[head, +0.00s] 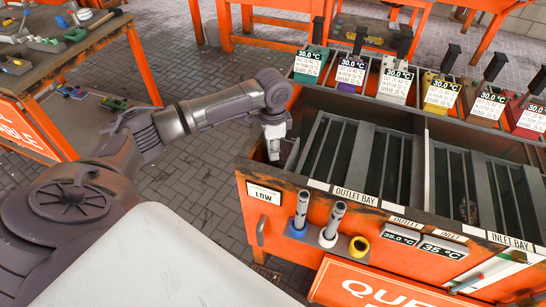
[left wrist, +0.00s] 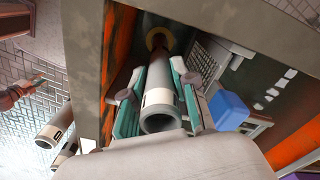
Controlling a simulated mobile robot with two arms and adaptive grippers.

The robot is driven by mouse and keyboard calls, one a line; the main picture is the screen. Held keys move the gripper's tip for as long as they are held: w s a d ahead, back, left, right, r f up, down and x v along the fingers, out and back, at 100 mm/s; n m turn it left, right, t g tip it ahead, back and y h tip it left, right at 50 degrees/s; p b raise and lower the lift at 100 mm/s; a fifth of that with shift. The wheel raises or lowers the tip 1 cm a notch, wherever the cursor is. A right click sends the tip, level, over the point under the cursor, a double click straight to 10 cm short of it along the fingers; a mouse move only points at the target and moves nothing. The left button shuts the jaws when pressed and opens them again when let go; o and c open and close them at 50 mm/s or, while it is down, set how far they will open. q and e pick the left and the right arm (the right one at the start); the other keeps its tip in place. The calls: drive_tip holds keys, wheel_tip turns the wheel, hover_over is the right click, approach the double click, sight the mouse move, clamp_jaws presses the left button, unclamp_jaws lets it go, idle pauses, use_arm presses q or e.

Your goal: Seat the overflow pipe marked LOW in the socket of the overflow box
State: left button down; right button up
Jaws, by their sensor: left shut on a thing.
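My left gripper (head: 273,142) reaches down at the left end of the orange tank, over the dark corner compartment. In the left wrist view its teal-padded fingers (left wrist: 160,95) are shut around a grey overflow pipe (left wrist: 160,122) with a pale band. The pipe's open end faces the camera; no mark on it can be read. A yellow ring (left wrist: 158,38) shows at its far end inside the compartment; I cannot tell if it belongs to the pipe or the socket, nor whether the pipe is seated. My right gripper is not in view.
Two grey pipes stand in the front rack, one in a blue base (head: 297,230), one in a white base (head: 327,238). A yellow rack ring (head: 359,246) beside them is empty. Slatted bays (head: 360,160) fill the tank to the right. The compartment walls are close around the gripper.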

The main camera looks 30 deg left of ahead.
use_arm(q)
drive_tip(key=shift+f, duration=2.05)
drive_tip(key=c, duration=0.9)
unclamp_jaws()
wheel_tip(320, 180, up, 12)
drive_tip(key=shift+r, duration=0.15)
